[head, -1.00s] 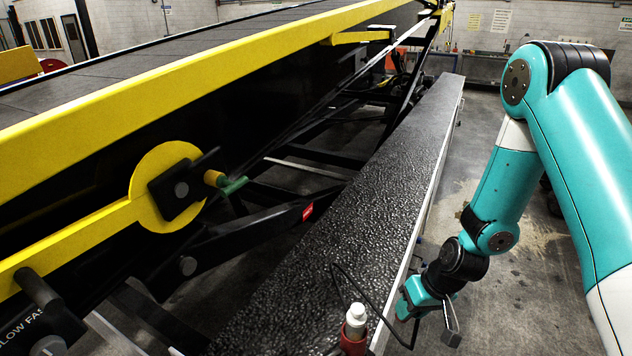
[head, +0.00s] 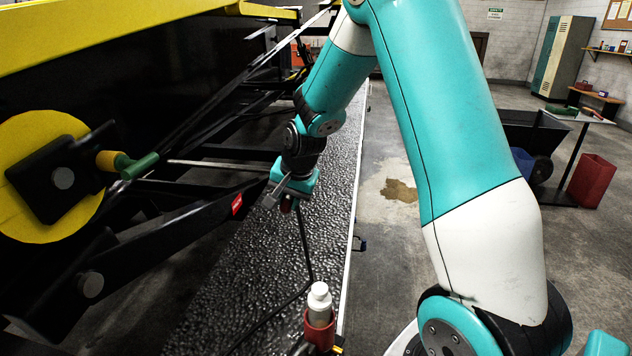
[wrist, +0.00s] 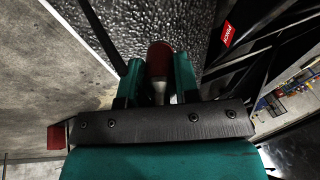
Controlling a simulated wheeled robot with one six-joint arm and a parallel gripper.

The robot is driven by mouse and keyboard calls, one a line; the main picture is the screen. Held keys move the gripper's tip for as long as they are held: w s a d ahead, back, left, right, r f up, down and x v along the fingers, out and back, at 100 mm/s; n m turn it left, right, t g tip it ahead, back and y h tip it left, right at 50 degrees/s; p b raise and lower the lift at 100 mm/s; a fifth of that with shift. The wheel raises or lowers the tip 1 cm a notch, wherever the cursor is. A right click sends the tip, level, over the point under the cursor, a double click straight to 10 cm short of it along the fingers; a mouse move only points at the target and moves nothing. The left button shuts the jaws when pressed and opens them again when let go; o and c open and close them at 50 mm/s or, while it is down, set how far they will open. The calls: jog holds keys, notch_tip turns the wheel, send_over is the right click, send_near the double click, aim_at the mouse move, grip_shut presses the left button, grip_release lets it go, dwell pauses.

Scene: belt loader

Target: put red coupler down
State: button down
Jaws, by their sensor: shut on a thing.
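The red coupler (wrist: 160,58) sits between the two fingers of my gripper (wrist: 158,68) in the wrist view, its rounded red end pointing away and a pale part nearer the palm. In the head view my gripper (head: 291,196) hangs over the black textured deck (head: 245,290) of the loader, with a bit of the red coupler (head: 285,205) showing under it. The gripper is shut on the coupler. I cannot tell whether the coupler touches the deck. A thin black hose (head: 304,245) runs from near the gripper down along the deck.
The yellow disc (head: 45,170) with a green-tipped handle (head: 139,165) is at left. Dark linkage bars lie beside the deck. Open floor (head: 400,150) is at right.

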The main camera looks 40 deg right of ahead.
jog(key=shift+w+d+r+m, duration=0.2)
jog(key=shift+d+r+m, duration=0.15)
jog(key=shift+m, duration=0.25)
jog(key=shift+d+f+h, duration=0.1)
jog(key=shift+d+h, duration=0.05)
jog(key=shift+h, duration=0.15)
jog(key=shift+m, duration=0.3)
notch_tip(320, 180, down, 19)
jog(key=shift+f+p, duration=0.1)
jog(key=shift+p, duration=0.9)
jog(key=c, duration=0.8)
grip_release()
jog(key=shift+f, duration=0.1)
jog(key=shift+c, duration=0.2)
